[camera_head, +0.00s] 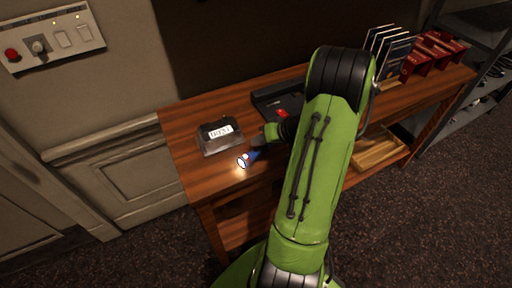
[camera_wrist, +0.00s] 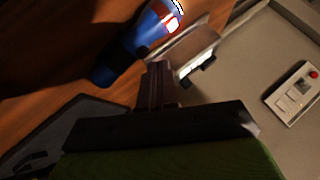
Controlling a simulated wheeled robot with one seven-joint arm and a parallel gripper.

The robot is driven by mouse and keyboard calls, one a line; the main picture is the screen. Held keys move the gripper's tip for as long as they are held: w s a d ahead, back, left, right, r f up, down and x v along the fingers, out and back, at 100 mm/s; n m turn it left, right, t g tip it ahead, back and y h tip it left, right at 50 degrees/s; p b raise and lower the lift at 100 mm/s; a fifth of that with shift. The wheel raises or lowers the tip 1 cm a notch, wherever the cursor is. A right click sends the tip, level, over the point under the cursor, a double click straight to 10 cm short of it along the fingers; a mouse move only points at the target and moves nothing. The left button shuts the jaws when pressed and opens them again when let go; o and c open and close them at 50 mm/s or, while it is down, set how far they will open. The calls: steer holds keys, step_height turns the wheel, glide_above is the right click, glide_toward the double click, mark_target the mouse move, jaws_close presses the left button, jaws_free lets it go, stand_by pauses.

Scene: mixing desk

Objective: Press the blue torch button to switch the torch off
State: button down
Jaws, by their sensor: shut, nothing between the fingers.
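The blue torch (camera_head: 251,157) lies on the wooden desk near its front left edge, and its lens glows bright. In the wrist view the torch (camera_wrist: 130,50) lies just beyond my fingertips, with its lit head at the upper right. I cannot make out its button in either view. My gripper (camera_wrist: 157,75) is shut and empty, with its fingers pointing toward the torch. In the head view my arm hides much of the gripper, and I cannot tell whether the fingertips touch the torch.
A grey device with a white display (camera_head: 220,135) stands behind the torch. A dark device with a red part (camera_head: 280,103) sits further back. Card holders (camera_head: 388,48) and red items (camera_head: 432,55) stand at the right. A wall panel with switches (camera_head: 50,40) is at the left.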

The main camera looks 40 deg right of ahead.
mark_target(259, 150)
stand_by(0.4)
steer(key=shift+f+b, duration=0.45)
steer(key=shift+b, duration=0.1)
steer(key=shift+r, duration=0.5)
steer(key=shift+r+p, duration=0.1)
steer(key=shift+p, duration=0.2)
step_height(259, 150, up, 6)
steer(key=p, duration=0.4)
stand_by(0.3)
